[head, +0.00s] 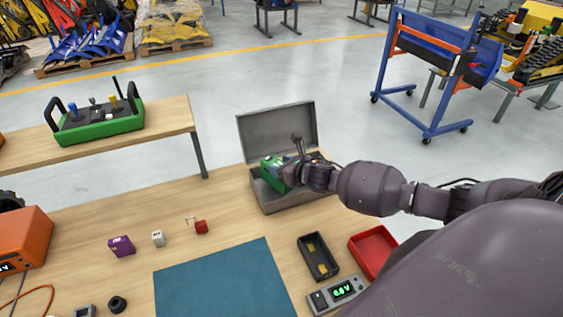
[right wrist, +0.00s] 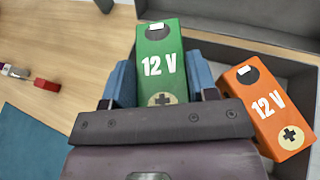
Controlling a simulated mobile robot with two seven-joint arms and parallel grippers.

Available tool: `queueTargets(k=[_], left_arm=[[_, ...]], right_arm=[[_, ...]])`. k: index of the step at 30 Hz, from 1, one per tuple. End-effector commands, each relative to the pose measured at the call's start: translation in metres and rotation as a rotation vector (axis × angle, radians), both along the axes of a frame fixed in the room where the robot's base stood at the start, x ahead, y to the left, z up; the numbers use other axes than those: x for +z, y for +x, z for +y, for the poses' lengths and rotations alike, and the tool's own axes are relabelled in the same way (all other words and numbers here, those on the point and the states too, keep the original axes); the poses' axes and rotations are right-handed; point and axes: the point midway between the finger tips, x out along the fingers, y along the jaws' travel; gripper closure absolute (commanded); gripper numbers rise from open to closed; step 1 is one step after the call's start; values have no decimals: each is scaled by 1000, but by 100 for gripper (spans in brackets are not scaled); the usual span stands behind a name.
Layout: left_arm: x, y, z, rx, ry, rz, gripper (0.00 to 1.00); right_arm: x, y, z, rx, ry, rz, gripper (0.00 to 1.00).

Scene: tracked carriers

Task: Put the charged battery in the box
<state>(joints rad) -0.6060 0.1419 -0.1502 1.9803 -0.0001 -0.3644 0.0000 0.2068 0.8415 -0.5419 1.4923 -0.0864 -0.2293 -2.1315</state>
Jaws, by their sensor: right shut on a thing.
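My right gripper (head: 287,174) is over the open grey metal box (head: 292,206) in the head view. It is shut on a green battery marked 12 V (right wrist: 160,55), with a blue finger on each side in the right wrist view. The green battery also shows in the head view (head: 269,167), over the left part of the box. Whether it touches the box floor I cannot tell. An orange battery marked 12 V (right wrist: 270,108) lies in the box, to the right of the green one in the right wrist view. My left gripper is out of view.
The box's lid (head: 277,131) stands open at the back. A meter with a green display (head: 336,294), a black tray with brass contacts (head: 318,257) and a red tray (head: 373,252) are nearer. Small purple, white and red blocks lie left. The blue mat (head: 224,284) is clear.

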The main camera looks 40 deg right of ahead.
Motion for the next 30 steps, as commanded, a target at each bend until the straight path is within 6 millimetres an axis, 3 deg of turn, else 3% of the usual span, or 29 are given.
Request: queueTargets(k=[8,22,23,27,30], left_arm=[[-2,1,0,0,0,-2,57],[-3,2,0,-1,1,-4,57],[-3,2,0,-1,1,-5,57],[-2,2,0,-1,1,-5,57],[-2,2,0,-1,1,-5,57]], right_arm=[[-26,2,1,1,2,-5,100],[-31,1,1,2,1,-5,100],[-34,-1,1,0,0,2,42],[-34,-1,1,0,1,2,21],[-34,-1,1,0,1,2,21]])
